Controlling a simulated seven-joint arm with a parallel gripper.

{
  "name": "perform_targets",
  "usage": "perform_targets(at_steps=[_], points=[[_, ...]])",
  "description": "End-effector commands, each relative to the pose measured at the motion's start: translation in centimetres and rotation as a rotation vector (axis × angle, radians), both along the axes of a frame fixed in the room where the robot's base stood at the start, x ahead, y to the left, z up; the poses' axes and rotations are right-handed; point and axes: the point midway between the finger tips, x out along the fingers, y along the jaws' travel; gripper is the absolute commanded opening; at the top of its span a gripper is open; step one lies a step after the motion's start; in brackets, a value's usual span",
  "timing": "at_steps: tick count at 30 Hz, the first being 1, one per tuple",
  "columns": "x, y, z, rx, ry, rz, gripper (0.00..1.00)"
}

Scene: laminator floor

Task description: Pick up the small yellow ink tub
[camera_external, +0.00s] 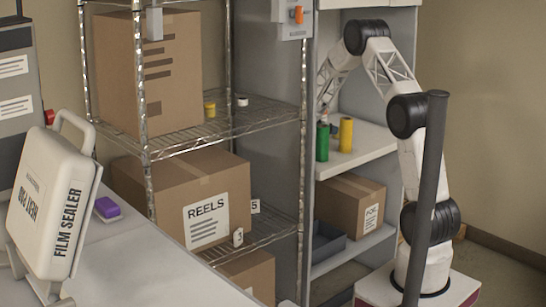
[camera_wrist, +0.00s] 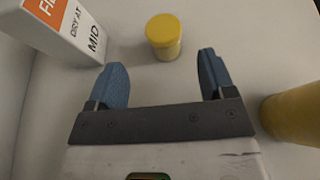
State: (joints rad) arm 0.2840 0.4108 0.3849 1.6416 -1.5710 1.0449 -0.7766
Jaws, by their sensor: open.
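A small yellow tub (camera_wrist: 163,36) with a round lid stands upright on a pale shelf in the wrist view. My gripper (camera_wrist: 162,62) is open, its two blue fingers spread, with nothing between them. The tub is just beyond the fingertips, roughly centred between them and apart from both. I cannot make out this tub in that view.
A larger yellow cylinder (camera_wrist: 294,113) stands close to the right finger; a white-and-orange box (camera_wrist: 62,28) is at left. Outside, a green cylinder (camera_external: 322,142) and yellow cylinder (camera_external: 346,135) stand on the white shelf (camera_external: 375,145). Another small yellow container (camera_external: 210,109) sits on the wire rack.

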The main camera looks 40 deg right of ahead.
Motion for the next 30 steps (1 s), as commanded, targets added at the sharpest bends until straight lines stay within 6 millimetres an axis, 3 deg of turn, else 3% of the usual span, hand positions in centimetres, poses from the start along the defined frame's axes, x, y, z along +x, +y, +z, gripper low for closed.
perform_targets(at_steps=[7, 21, 30], points=[[0.1, -1.7, -0.8, 0.001, 0.0, 0.0, 0.76], [0.0, -2.3, -1.0, 0.001, 0.0, -0.001, 0.76], [-0.3, -4.9, -2.3, 0.0, 0.001, -0.002, 0.76]])
